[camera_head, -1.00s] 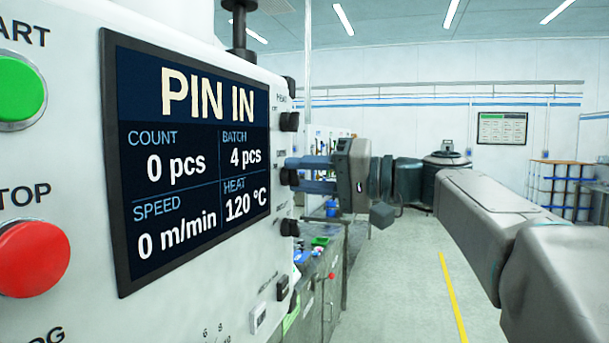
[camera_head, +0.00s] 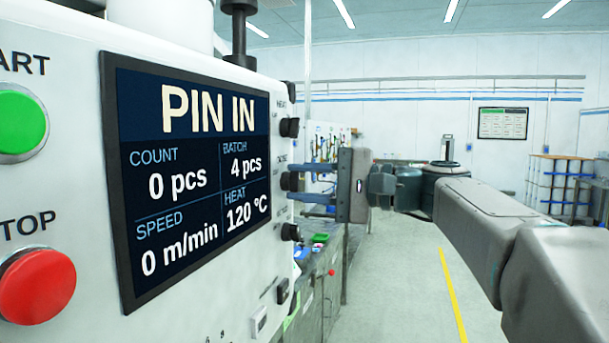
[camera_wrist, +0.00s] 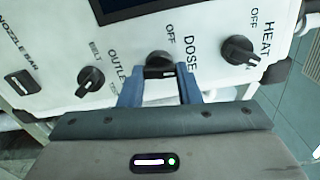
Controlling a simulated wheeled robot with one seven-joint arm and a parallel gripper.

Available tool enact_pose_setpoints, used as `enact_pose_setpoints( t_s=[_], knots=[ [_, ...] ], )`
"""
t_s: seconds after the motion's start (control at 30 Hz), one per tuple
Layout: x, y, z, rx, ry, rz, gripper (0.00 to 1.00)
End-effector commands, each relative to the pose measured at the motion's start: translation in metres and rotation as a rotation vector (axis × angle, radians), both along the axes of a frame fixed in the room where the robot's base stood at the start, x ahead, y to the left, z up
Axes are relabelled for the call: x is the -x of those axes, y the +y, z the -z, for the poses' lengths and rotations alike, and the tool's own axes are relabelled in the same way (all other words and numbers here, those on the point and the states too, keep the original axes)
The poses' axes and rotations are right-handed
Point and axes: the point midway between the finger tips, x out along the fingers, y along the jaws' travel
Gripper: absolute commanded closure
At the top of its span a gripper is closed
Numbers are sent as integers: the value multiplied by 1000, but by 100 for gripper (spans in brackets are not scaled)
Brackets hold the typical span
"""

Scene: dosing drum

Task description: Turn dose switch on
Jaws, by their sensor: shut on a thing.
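The dose switch (camera_wrist: 160,62) is a black rotary knob on the white panel, with the words DOSE and OFF beside it in the wrist view. It also shows in the head view (camera_head: 289,181), at the panel's right edge. My gripper (camera_wrist: 160,92) has its two blue fingers on either side of the knob and is shut on it. In the head view my gripper (camera_head: 297,183) reaches the panel from the right. The fingertips partly hide the knob's sides.
The heat knob (camera_wrist: 240,51) and the outlet belt knob (camera_wrist: 92,77) flank the dose switch. A nozzle bar rocker switch (camera_wrist: 22,83) is farther left. The display (camera_head: 190,180) reads PIN IN. Red and green buttons are on the panel's left. Open floor lies to the right.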

Motion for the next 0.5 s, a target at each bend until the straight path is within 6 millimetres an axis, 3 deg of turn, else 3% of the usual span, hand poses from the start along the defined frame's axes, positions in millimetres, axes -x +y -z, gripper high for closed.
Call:
enact_pose_setpoints(
  t_s=[0.5],
  knots=[
    [0, 0, 1, -117, 323, 2, 92]
  ],
)
